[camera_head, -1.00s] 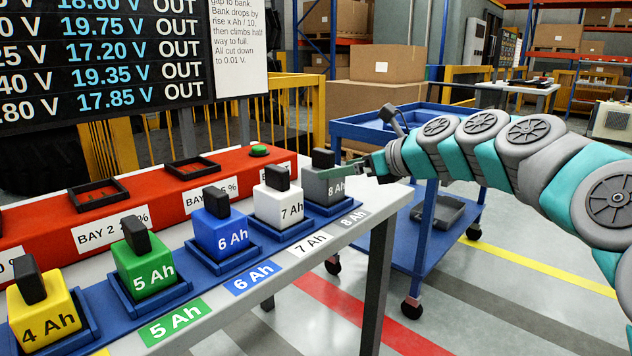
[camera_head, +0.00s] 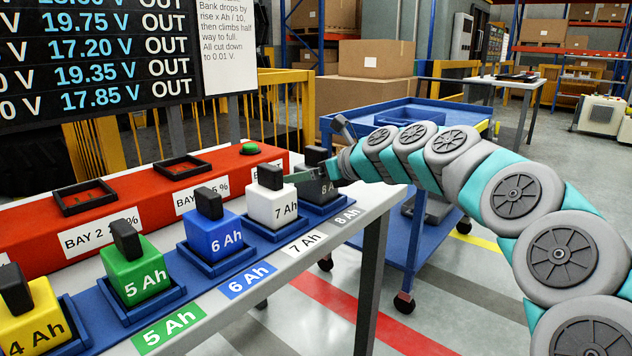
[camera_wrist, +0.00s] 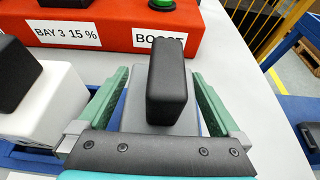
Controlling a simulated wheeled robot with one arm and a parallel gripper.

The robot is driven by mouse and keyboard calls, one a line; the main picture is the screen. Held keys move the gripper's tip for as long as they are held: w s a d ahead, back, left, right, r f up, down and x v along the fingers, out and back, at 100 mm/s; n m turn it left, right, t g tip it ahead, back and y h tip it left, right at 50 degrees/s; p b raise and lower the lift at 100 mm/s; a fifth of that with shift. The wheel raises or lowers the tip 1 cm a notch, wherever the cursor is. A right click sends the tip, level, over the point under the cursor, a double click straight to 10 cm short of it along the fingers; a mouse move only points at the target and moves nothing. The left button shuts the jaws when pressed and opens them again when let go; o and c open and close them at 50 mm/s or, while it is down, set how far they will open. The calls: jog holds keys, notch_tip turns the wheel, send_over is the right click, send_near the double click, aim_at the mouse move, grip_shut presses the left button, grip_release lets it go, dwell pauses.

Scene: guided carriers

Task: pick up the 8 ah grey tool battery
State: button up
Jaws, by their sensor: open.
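The grey 8 Ah battery (camera_head: 313,189) stands upright in a blue tray (camera_head: 334,207) at the right end of the table row, partly hidden by my gripper in the head view. Its black top handle (camera_wrist: 168,84) fills the middle of the wrist view. My gripper (camera_wrist: 160,100) is open, with one green finger on each side of the battery. I cannot tell whether the fingers touch it.
The white 7 Ah battery (camera_head: 272,205) stands close to the left; blue 6 Ah (camera_head: 213,236), green 5 Ah and yellow batteries follow. The red charger (camera_head: 110,217) with bays runs behind. A blue cart (camera_head: 440,110) stands to the right, beyond the table's edge.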

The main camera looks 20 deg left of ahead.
grip_shut()
dwell(0.8)
jog(key=shift+r, duration=0.15)
